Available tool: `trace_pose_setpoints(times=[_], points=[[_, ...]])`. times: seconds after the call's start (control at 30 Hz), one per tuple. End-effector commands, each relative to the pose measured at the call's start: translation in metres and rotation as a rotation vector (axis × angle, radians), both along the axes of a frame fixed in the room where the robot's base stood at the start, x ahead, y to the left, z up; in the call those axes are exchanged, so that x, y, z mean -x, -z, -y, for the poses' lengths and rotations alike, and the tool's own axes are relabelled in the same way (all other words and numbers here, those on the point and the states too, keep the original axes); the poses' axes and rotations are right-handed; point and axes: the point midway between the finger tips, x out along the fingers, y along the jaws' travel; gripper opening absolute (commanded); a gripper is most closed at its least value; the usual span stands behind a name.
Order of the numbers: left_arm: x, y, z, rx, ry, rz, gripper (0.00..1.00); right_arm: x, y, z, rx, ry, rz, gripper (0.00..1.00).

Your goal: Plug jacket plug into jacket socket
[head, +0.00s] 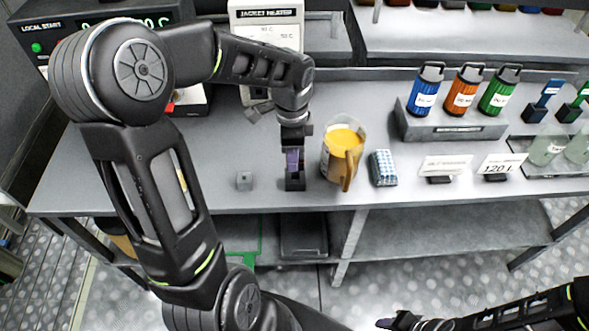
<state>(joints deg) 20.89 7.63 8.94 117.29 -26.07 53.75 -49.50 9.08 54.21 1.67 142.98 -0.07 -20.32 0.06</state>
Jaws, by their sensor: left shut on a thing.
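My left gripper (294,163) points down over the grey bench, just left of a clear jug of orange-yellow liquid (343,145). Its fingers are shut on a small dark piece, which I take to be the jacket plug; the fingers hide most of it. The white jacket heater box (268,25) stands at the back, partly behind my left arm. I cannot clearly make out the jacket socket.
A rack (450,126) with blue, orange and green bottles stands right of the jug. A blue-white checked pack (383,168) and small label stands (445,167) lie near the front edge. A dark control panel (50,43) is at back left. The bench front around the grey block is clear.

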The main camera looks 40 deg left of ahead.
Motion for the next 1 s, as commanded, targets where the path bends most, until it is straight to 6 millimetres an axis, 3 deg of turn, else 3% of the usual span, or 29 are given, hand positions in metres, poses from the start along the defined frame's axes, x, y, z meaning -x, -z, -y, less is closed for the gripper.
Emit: trace_pose_setpoints(times=[0.43, 1.0], points=[[0.000, -0.003, 0.000, 0.000, 0.000, 0.000, 0.00, 0.000, -0.002, 0.000, 0.000, 0.000, 0.000, 0.36], [0.000, -0.042, 0.000, -0.001, 0.000, -0.001, 0.00, 0.000, -0.034, 0.000, 0.000, 0.000, 0.000, 0.36]])
